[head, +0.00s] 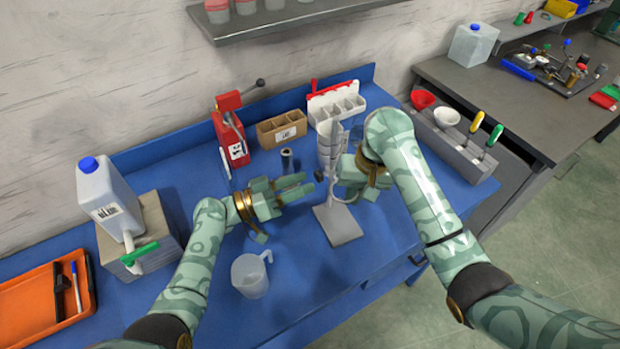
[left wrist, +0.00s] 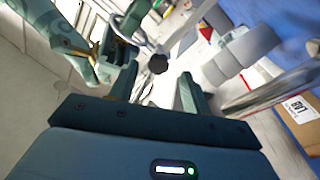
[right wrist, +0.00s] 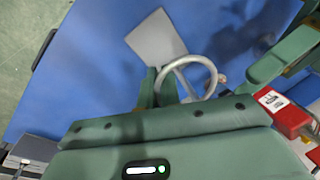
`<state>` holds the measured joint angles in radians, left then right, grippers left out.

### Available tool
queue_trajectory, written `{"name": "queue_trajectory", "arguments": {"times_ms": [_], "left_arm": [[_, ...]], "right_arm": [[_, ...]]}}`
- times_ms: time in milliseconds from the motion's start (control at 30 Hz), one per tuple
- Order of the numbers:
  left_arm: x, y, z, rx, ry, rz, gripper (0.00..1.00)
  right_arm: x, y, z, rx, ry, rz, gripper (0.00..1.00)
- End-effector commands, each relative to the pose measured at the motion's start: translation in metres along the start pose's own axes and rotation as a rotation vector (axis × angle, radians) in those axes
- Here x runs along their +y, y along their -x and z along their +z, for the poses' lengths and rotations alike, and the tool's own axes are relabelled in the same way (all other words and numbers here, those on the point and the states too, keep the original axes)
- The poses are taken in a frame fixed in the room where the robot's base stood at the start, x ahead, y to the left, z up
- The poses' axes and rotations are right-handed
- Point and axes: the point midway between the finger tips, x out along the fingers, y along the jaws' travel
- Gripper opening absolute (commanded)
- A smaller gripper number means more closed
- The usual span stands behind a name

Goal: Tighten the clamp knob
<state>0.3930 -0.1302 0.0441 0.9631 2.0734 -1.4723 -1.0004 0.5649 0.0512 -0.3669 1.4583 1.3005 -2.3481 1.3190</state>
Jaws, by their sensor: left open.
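A stand with a grey base plate (head: 338,224) is on the blue bench, with a metal ring (right wrist: 188,78) on it. The dark round clamp knob (left wrist: 158,64) shows in the left wrist view, just beyond and between my left fingertips. My left gripper (head: 308,186) is open, pointing right at the stand; nothing is between its fingers. It also shows in the left wrist view (left wrist: 160,80). My right gripper (head: 342,172) is at the stand from the right. In the right wrist view its fingers (right wrist: 165,80) are close together at the ring's side and appear shut on it.
A clear measuring cup (head: 250,276) stands on the bench in front of my left gripper. A cardboard box (head: 282,129), a red press (head: 231,135) and a white bin rack (head: 335,105) stand behind. A canister (head: 108,199) is at left. The front right of the bench is clear.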

Motion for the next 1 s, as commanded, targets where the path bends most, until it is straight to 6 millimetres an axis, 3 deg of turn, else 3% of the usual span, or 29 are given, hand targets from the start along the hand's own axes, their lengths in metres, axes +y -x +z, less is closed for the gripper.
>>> {"name": "queue_trajectory", "arguments": {"times_ms": [100,233,633,733,767,1000], "left_arm": [[-0.001,0.023,0.001,-0.003,-0.001,-0.002,0.48],[-0.001,0.038,0.001,-0.001,0.0,-0.002,0.48],[-0.001,0.042,0.0,-0.001,0.0,0.0,0.48],[-0.001,0.042,0.0,-0.001,0.0,0.0,0.48],[-0.001,0.042,0.0,-0.001,0.0,0.0,0.48],[-0.001,0.042,0.0,-0.001,0.001,0.0,0.48]], "right_arm": [[0.0,0.0,0.0,0.0,0.0,-0.001,0.0],[0.0,0.0,0.0,0.0,0.001,-0.001,0.0],[0.0,0.0,0.0,0.0,0.0,0.0,0.0],[0.0,0.0,0.0,0.0,0.0,0.0,0.27],[0.0,0.0,0.0,0.0,0.0,0.0,0.3],[0.0,0.0,0.0,0.0,0.0,0.0,0.3]]}}
